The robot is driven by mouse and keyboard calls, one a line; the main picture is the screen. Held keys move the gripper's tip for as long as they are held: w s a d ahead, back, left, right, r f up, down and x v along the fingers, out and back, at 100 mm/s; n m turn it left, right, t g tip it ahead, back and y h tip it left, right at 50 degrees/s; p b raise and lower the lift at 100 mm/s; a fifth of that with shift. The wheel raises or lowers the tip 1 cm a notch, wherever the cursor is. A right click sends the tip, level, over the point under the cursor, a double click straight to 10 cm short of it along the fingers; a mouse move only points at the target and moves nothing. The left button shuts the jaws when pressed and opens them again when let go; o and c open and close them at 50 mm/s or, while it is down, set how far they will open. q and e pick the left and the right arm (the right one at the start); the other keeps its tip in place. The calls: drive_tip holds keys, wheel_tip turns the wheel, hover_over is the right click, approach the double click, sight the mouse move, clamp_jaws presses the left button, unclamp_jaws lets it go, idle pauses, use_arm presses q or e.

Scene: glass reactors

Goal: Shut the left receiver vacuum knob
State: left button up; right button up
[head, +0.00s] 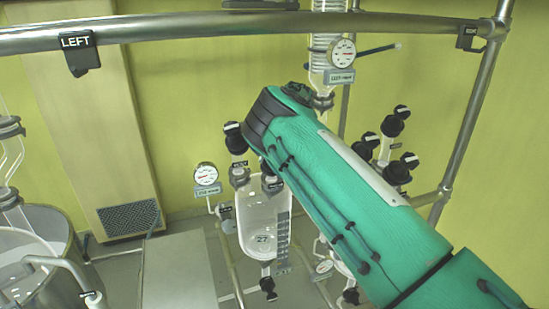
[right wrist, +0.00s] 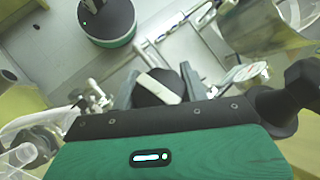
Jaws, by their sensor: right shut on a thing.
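The left receiver (head: 262,215) is a clear glass vessel marked 27, left of centre in the head view. A black knob with a white bar (head: 235,137) stands at its upper left, left of my right arm's end. In the right wrist view, my right gripper (right wrist: 156,84) is shut on a black knob with a white bar (right wrist: 160,90), one finger on each side of it. The bar lies at a slant. My right arm hides most of this gripper in the head view, and I cannot tell there which knob it holds. My left gripper is not in view.
Another black knob (right wrist: 300,88) stands close to the right of my gripper in the right wrist view. A pressure gauge (head: 206,174) is left of the receiver. More black knobs (head: 396,120) are right of my arm. A metal rail (head: 250,25) crosses above.

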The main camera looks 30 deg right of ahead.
drive_tip(key=shift+f, duration=0.2)
idle(0.3)
drive_tip(key=o, duration=1)
drive_tip(key=shift+a+r, duration=0.1)
drive_tip(key=shift+r, duration=0.05)
drive_tip(key=n+g+h, duration=0.2)
drive_tip(key=n+h, duration=0.1)
drive_tip(key=shift+s+d+h, duration=0.2)
drive_tip(key=shift+d+h, duration=0.1)
drive_tip(key=shift+d+n+g+h, duration=0.1)
drive_tip(key=shift+n+g+h, duration=0.4)
drive_tip(key=shift+n+h, duration=0.7)
drive_tip(key=shift+s+d+n+h, duration=0.1)
drive_tip(key=shift+d+n+h, duration=0.05)
drive_tip(key=shift+n+h, duration=0.4)
drive_tip(key=shift+s+d+n+h, duration=0.15)
drive_tip(key=shift+n+h, duration=0.2)
drive_tip(key=shift+h, duration=0.3)
drive_tip(key=shift+w+d+n+h, duration=0.1)
drive_tip(key=shift+d+n+h, duration=0.05)
drive_tip(key=shift+n+h, duration=0.65)
drive_tip(key=shift+w+d+n+h, duration=0.15)
drive_tip(key=shift+n+h, duration=0.45)
drive_tip(key=shift+h, duration=0.4)
